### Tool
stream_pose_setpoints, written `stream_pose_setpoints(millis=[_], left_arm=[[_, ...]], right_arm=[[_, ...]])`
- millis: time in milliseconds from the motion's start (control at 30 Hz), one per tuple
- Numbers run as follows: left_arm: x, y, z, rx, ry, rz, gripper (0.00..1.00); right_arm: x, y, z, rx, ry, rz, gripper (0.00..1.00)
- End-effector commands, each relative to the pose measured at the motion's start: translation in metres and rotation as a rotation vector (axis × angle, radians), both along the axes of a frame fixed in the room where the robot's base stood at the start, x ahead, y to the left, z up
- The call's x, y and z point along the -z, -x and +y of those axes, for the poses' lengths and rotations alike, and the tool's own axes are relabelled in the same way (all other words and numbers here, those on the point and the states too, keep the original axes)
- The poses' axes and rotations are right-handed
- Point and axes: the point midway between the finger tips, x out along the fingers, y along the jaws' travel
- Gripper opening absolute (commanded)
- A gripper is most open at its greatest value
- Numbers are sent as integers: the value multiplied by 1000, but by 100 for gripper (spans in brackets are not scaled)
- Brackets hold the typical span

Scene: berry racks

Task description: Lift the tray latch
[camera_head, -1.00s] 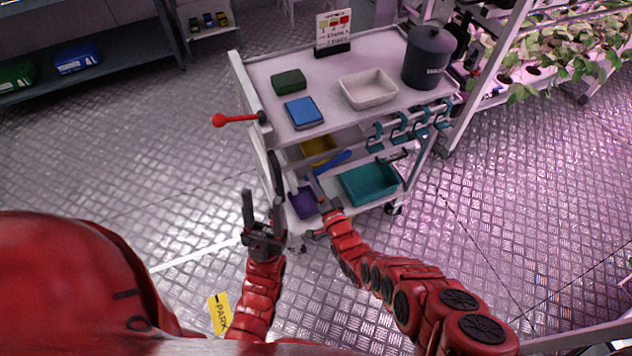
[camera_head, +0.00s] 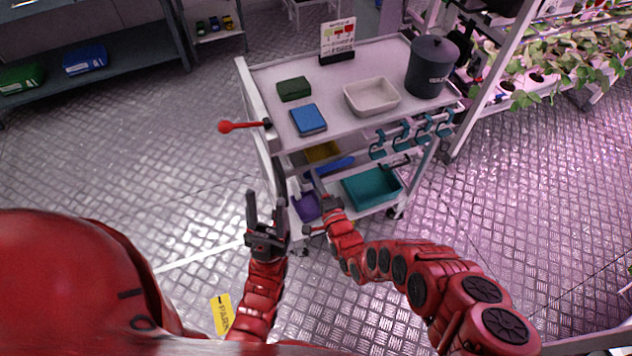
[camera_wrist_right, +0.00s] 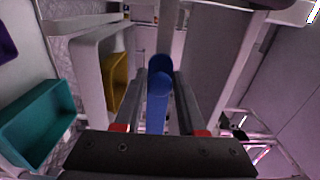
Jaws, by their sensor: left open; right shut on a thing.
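A blue bar (camera_head: 336,166), which may be the tray latch, sits under the cart's top at the left, beside a yellow bin (camera_head: 322,152). In the right wrist view the blue bar (camera_wrist_right: 158,95) stands upright between the fingers of my right gripper (camera_wrist_right: 160,102), which is shut on it. In the head view my right gripper (camera_head: 316,186) reaches into the cart's lower front; its fingertips are small and hard to make out. My left gripper (camera_head: 266,206) is open and empty, upright in front of the cart's left side.
The white cart (camera_head: 360,120) carries a green box, a blue box, a white tray (camera_head: 371,98) and a dark pot (camera_head: 432,70). A red-knobbed lever (camera_head: 240,126) sticks out left. Teal bin (camera_head: 372,188) and purple bin (camera_head: 306,206) sit low.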

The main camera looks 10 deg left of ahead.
Motion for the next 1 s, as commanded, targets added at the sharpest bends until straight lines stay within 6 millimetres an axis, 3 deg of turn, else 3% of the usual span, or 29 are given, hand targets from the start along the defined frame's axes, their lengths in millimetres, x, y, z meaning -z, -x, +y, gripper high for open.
stream_pose_setpoints(millis=[567,600,700,1000], left_arm=[[-1,0,0,0,0,0,50],[-1,0,0,0,0,0,50],[-1,0,0,0,0,0,50],[-1,0,0,0,0,0,50]], right_arm=[[-5,-1,0,0,-27,15,0],[-5,-1,0,0,-27,15,47],[-5,-1,0,0,-26,15,64],[-4,0,0,0,-24,16,64]])
